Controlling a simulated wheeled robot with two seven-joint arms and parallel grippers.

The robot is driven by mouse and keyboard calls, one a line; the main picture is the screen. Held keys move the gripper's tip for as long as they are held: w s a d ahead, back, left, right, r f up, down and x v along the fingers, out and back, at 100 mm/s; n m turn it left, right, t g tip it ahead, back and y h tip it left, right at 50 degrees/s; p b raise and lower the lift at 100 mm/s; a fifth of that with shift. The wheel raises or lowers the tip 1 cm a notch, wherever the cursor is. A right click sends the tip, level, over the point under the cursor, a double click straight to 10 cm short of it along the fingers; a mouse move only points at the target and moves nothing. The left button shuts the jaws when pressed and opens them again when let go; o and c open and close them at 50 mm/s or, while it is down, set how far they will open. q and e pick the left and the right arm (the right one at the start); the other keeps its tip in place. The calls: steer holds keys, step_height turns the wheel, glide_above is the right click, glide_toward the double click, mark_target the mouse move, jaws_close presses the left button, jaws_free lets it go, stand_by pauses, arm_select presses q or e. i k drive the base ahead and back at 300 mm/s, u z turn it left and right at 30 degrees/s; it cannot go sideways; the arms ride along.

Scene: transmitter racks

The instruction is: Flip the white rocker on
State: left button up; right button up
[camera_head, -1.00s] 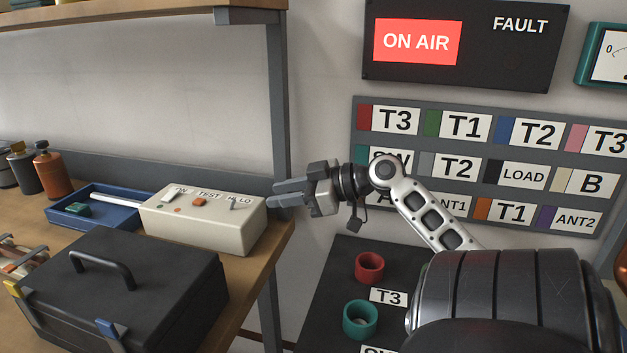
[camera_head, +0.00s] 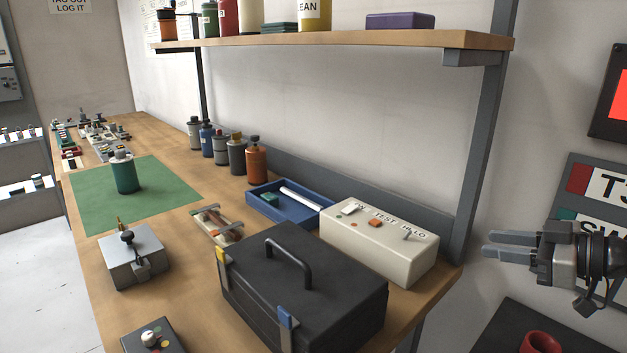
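The white rocker (camera_head: 351,208) is a small white piece on top of the cream box (camera_head: 365,248), at its left end. Its tilt is too small to tell. My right gripper (camera_head: 487,245) is at the right, beyond the bench's right end, pointing left toward the box. A gap shows between its two fingers, and it is empty and apart from the box. My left gripper is out of view.
A black case (camera_head: 300,290) with a handle stands in front of the box. A blue tray (camera_head: 287,208) lies to its left. A shelf (camera_head: 330,43) hangs above the bench, and its grey post (camera_head: 482,140) rises between the box and my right gripper.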

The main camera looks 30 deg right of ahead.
mark_target(349, 209)
steer(key=k, duration=1)
